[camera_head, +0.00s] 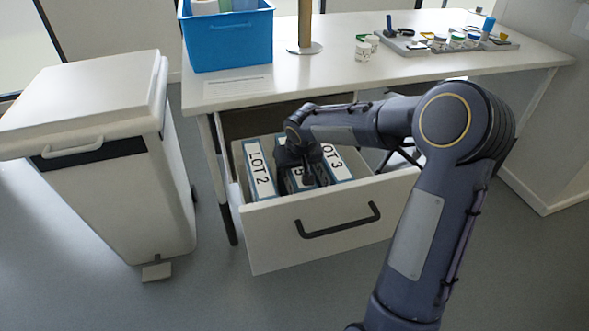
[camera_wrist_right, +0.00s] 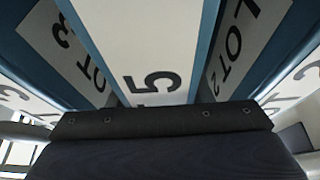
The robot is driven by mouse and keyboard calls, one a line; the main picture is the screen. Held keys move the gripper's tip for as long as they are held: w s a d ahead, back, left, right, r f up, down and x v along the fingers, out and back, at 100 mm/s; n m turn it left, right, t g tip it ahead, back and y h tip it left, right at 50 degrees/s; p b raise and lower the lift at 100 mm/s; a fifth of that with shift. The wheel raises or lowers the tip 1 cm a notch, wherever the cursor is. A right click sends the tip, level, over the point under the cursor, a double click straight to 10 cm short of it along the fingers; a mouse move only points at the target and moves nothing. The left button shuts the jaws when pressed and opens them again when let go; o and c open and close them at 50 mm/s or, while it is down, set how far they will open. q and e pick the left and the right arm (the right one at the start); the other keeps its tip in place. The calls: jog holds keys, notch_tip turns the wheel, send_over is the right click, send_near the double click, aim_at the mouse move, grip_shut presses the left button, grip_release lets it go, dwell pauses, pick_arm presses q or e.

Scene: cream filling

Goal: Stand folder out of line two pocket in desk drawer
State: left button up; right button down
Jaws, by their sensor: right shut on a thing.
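The open desk drawer (camera_head: 320,238) holds blue folders with white labels, standing in a row. The LOT 2 folder (camera_head: 259,170) stands on the left and the LOT 3 folder (camera_head: 335,162) on the right. Between them is a folder marked 5 (camera_head: 297,183), mostly hidden by my gripper; its label fills the middle of the right wrist view (camera_wrist_right: 150,45). My right gripper (camera_head: 308,179) is down at the drawer, shut on this middle folder. In the wrist view LOT 3 (camera_wrist_right: 75,50) is on its left and LOT 2 (camera_wrist_right: 235,45) on its right. My left gripper is not in view.
The white desktop (camera_head: 310,78) overhangs the back of the drawer. A blue bin (camera_head: 230,38), a post on a round base (camera_head: 304,48) and a grey tray with small jars (camera_head: 425,44) stand on it. A white pedal bin (camera_head: 110,180) stands left of the drawer.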

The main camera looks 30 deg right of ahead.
jog(key=c, duration=0.7)
grip_release()
jog(key=p+v, duration=0.3)
jog(key=v, duration=0.7)
jog(key=shift+s+r, duration=0.1)
jog(key=shift+r, duration=0.3)
jog(key=shift+s+a+r, duration=0.1)
jog(key=shift+s+r, duration=0.3)
jog(key=shift+r, duration=0.2)
jog(key=s+a+y, duration=0.1)
jog(key=s+a, duration=0.2)
jog(key=s, duration=0.5)
jog(key=s+a+y, duration=0.2)
jog(key=s+a, duration=0.2)
jog(key=s, duration=0.4)
jog(key=s+a+f+n+t+y, duration=0.1)
jog(key=s+a, duration=0.2)
jog(key=s, duration=0.5)
jog(key=shift+s+a+y, duration=0.2)
jog(key=shift+a+y, duration=0.05)
jog(key=shift+y, duration=0.15)
